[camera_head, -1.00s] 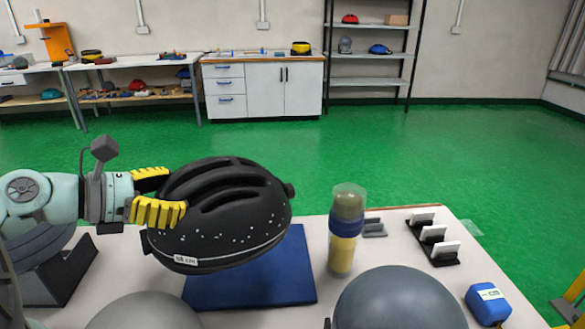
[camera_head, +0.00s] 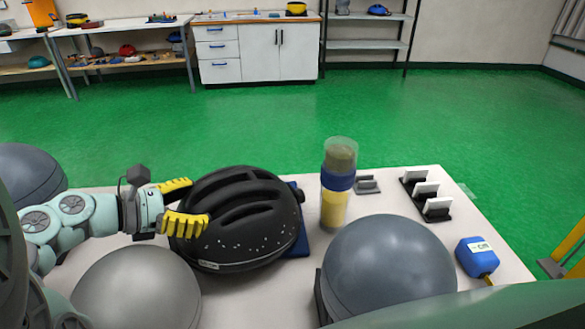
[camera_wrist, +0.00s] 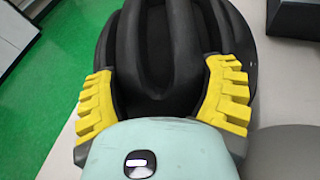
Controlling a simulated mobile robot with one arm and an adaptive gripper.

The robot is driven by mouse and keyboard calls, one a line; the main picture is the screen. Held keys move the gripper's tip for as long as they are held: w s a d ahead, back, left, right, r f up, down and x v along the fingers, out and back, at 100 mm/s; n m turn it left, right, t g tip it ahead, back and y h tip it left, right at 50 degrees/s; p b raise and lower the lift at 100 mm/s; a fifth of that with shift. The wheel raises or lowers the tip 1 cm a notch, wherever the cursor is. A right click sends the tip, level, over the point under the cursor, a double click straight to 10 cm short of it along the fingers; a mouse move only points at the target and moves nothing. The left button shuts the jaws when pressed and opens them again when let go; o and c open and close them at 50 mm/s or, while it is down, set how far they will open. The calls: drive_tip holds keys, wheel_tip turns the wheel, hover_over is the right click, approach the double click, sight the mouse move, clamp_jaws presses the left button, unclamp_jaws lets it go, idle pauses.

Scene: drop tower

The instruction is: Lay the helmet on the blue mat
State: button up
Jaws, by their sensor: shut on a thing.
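The black helmet (camera_head: 240,222) has long vents and white specks along its side. My gripper (camera_head: 181,206) comes from the left with its yellow fingers closed on the near end of the helmet. In the wrist view the helmet (camera_wrist: 162,60) sits between both yellow fingers (camera_wrist: 165,95). The blue mat (camera_head: 301,240) lies on the pale table (camera_head: 440,280), mostly hidden behind and under the helmet. Only its right part shows. I cannot tell whether the helmet touches the mat or hangs just above it.
A clear tube (camera_head: 338,185) with a blue band stands just right of the mat. A grey dome (camera_head: 385,265) and a lighter dome (camera_head: 140,290) are in front. A black holder (camera_head: 425,194) with white blocks and a blue box (camera_head: 477,257) are at the right.

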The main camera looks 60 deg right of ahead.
drive_tip(key=shift+f, duration=0.1)
drive_tip(key=o, duration=1.2)
drive_tip(key=shift+w+a+r, duration=0.1)
drive_tip(key=shift+r, duration=0.1)
drive_tip(key=b+v, duration=0.1)
drive_tip(key=v, duration=0.6)
drive_tip(key=shift+a, duration=0.1)
